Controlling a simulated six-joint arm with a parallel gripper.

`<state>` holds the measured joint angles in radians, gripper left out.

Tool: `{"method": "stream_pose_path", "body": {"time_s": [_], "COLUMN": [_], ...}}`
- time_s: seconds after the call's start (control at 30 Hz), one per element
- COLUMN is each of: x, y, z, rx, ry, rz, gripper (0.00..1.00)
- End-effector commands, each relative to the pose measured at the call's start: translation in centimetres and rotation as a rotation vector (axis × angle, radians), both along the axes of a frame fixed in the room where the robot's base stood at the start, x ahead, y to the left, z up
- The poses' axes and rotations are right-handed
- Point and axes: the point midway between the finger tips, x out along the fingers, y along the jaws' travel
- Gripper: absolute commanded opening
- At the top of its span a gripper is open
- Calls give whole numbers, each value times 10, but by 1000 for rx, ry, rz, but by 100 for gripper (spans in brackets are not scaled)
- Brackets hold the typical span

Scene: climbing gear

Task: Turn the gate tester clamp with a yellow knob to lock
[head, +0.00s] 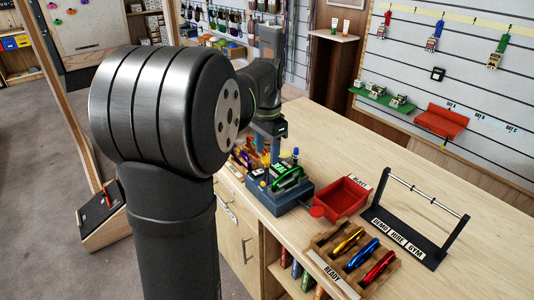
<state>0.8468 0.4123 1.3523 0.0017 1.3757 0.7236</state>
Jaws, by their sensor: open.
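A blue-grey box (290,197), likely the gate tester, stands near the left edge of the wooden counter. A green and black device (287,179) with a small label sits on it. My gripper (268,154) points down just behind and left of the green device. Its fingers are open, with nothing visible between them. Their tips are small and partly lost among the parts behind the box.
A red tray (341,197) and a red disc (317,211) lie right of the box. A wooden holder (327,240) marked READY bears gold, blue and red carabiners. A black stand (412,240) with a raised bar is farther right. The counter behind the red tray is clear.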

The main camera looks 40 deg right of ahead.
Motion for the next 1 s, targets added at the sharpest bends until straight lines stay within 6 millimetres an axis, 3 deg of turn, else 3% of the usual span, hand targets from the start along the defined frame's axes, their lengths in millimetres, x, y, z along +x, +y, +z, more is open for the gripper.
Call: {"method": "stream_pose_path", "body": {"time_s": [0.2,0.47,0.7,1.0], "x": [0,0,0,0], "y": [0,0,0,0], "z": [-14,-15,-15,-15], "rx": [0,0,0,0], "ry": [-1,-1,0,0], "rz": [0,0,0,17], "gripper": [50,50,3,0]}}
